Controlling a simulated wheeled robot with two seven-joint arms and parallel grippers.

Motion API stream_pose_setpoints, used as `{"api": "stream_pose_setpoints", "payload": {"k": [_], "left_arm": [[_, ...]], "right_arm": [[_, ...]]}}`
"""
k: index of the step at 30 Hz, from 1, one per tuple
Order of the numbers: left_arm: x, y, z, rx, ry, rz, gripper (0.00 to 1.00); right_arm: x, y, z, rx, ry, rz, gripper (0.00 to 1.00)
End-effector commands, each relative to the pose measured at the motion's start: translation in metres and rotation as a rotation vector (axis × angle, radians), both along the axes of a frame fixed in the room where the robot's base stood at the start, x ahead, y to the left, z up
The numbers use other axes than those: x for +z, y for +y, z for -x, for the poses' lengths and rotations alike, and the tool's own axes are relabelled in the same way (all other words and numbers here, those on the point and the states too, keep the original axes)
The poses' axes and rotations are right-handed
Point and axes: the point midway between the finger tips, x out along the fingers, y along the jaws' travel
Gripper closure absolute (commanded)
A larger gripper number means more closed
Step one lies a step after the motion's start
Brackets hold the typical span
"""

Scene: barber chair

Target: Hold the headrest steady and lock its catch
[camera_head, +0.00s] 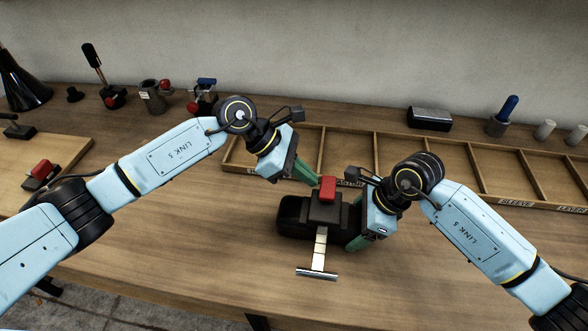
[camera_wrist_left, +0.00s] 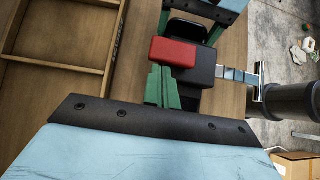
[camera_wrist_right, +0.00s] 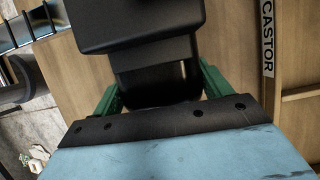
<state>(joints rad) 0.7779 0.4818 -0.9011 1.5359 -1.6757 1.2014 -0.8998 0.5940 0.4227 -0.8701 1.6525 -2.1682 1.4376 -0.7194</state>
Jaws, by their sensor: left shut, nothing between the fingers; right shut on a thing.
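The headrest (camera_head: 292,212) is a black pad lying on the wooden bench, with a dark block on top and a metal stem (camera_head: 319,250) ending in a crossbar towards the front edge. Its catch (camera_head: 327,188) is a red lever on the block, also seen in the left wrist view (camera_wrist_left: 173,51). My left gripper (camera_head: 314,180) is shut and empty, its tips (camera_wrist_left: 160,72) right beside the red catch; I cannot tell whether they touch. My right gripper (camera_head: 359,225) is shut on the right end of the pad, its green fingers on either side in the right wrist view (camera_wrist_right: 160,90).
A labelled, divided wooden tray (camera_head: 345,140) lies behind the headrest. A black box (camera_head: 429,118) and a blue-handled tool in a cup (camera_head: 503,117) stand at the back right. Several small devices stand at the back left. The bench front is clear.

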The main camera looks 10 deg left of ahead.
Motion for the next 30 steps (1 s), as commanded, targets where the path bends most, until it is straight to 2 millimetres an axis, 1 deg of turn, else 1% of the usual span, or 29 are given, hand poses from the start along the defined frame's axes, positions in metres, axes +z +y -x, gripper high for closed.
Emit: {"api": "stream_pose_setpoints", "payload": {"k": [13,30], "left_arm": [[0.0003,-0.0009,-0.0009,-0.008,-0.001,-0.002,1.00],[0.0001,-0.0051,-0.0053,-0.107,0.000,-0.003,1.00]], "right_arm": [[0.0010,0.0005,-0.0004,0.000,-0.001,-0.002,0.70],[0.0011,0.0005,-0.0005,-0.001,-0.002,-0.002,0.70]]}}
